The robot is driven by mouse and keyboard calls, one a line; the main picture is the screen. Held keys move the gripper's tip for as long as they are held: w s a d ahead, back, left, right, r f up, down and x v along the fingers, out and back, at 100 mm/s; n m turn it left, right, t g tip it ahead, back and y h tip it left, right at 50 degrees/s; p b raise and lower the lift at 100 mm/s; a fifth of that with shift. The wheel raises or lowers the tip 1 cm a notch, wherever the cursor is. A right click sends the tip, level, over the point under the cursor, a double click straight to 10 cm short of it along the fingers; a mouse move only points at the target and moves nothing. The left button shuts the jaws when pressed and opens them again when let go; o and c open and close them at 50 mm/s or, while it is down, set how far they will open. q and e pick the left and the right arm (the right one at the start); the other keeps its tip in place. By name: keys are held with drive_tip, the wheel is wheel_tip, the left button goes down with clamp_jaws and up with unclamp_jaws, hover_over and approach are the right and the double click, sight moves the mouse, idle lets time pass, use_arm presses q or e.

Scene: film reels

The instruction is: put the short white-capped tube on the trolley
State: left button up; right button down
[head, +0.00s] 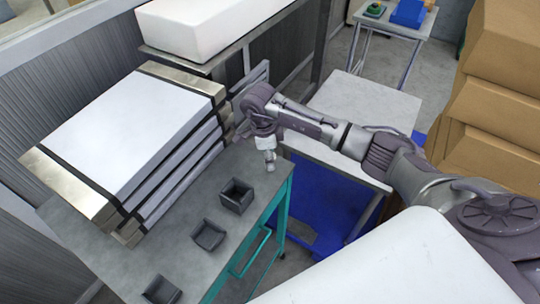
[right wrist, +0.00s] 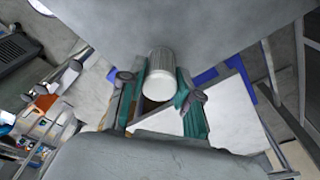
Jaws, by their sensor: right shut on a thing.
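My right gripper (head: 264,134) is shut on the short white-capped tube (head: 267,145) and holds it over the right edge of the grey-topped bench (head: 200,268). In the right wrist view the tube (right wrist: 160,76) sits between the fingers, with a ribbed side and a pale round end. Its far end is hidden. A white-topped table or trolley (head: 350,100) with blue parts below stands just right of the gripper, behind my right arm. My left gripper does not show.
Several dark open boxes, one of them (head: 236,196) near the gripper, stand on the bench. A stack of large white-topped cases (head: 125,130) stands at left. A white block (head: 210,25) lies on a shelf behind. Cardboard boxes (head: 490,110) are stacked at right.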

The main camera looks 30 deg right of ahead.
drive_tip(key=c, duration=1.3)
unclamp_jaws()
drive_tip(key=shift+f, duration=0.15)
drive_tip(key=o, duration=0.5)
drive_tip(key=shift+r, duration=0.3)
drive_tip(key=shift+w+r, duration=0.1)
drive_tip(key=shift+r, duration=0.15)
wheel_tip(320, 180, up, 11)
drive_tip(key=a+b, duration=0.1)
drive_tip(key=b, duration=0.2)
drive_tip(key=shift+w+a+r+b, duration=0.15)
drive_tip(key=shift+w+b, duration=0.05)
drive_tip(key=shift+b, duration=0.15)
